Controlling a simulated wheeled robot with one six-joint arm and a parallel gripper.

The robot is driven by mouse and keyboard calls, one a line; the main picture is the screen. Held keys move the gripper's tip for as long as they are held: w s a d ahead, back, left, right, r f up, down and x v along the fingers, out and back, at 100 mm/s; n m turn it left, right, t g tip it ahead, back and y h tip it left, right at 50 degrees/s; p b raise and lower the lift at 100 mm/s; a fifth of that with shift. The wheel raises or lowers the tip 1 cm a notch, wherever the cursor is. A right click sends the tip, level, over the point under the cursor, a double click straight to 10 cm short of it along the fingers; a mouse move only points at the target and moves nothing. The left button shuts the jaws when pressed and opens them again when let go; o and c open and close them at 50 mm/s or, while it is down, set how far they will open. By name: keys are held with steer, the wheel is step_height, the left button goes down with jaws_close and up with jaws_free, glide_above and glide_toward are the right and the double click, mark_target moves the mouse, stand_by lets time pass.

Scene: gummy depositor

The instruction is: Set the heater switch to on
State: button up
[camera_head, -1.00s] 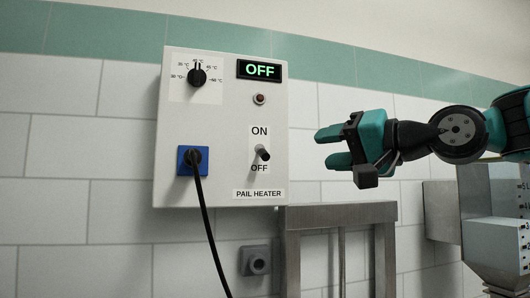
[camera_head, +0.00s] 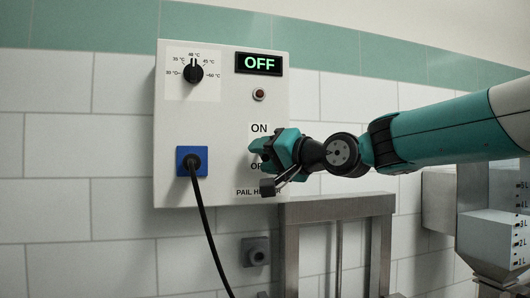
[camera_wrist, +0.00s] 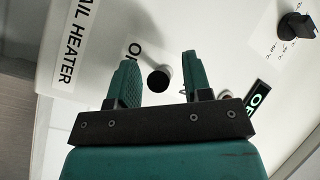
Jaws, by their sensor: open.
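The pail heater box (camera_head: 215,120) is a pale panel on the tiled wall. Its display (camera_head: 259,63) reads OFF in green, and the small round lamp (camera_head: 259,94) below it looks dark red and unlit. The heater switch is a black-tipped toggle between the ON and OFF labels; my gripper hides it in the head view. In the wrist view the switch tip (camera_wrist: 158,81) shows between my two open fingers, apparently touching neither. My gripper (camera_head: 262,158) is in front of the switch, covering part of the OFF label. It also shows in the wrist view (camera_wrist: 158,75).
A temperature dial (camera_head: 194,73) sits at the box's upper left. A blue socket (camera_head: 192,161) with a black plug and hanging cable is at lower left. A metal frame (camera_head: 335,210) stands below the arm, and a graduated metal container (camera_head: 490,240) is at right.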

jaws_close()
steer(key=shift+r, duration=0.1)
steer(key=r+m+g+h+p, duration=0.1)
steer(key=p, duration=0.5)
steer(key=shift+s+r+g+h, duration=0.15)
steer(key=shift+r+g+h, duration=0.25)
steer(key=r+m+g+h+p, duration=0.1)
steer(key=g+p, duration=0.1)
steer(key=p, duration=0.3)
steer(key=shift+d, duration=0.1)
steer(key=shift+r+m+g+h+p, duration=0.15)
steer(key=shift+m+g+h+p, duration=0.4)
steer(key=shift+g+p, duration=0.5)
steer(key=shift+w+r+m+g+h, duration=0.25)
steer(key=shift+m+g, duration=0.2)
steer(key=shift+g, duration=0.3)
steer(key=shift+s, duration=0.1)
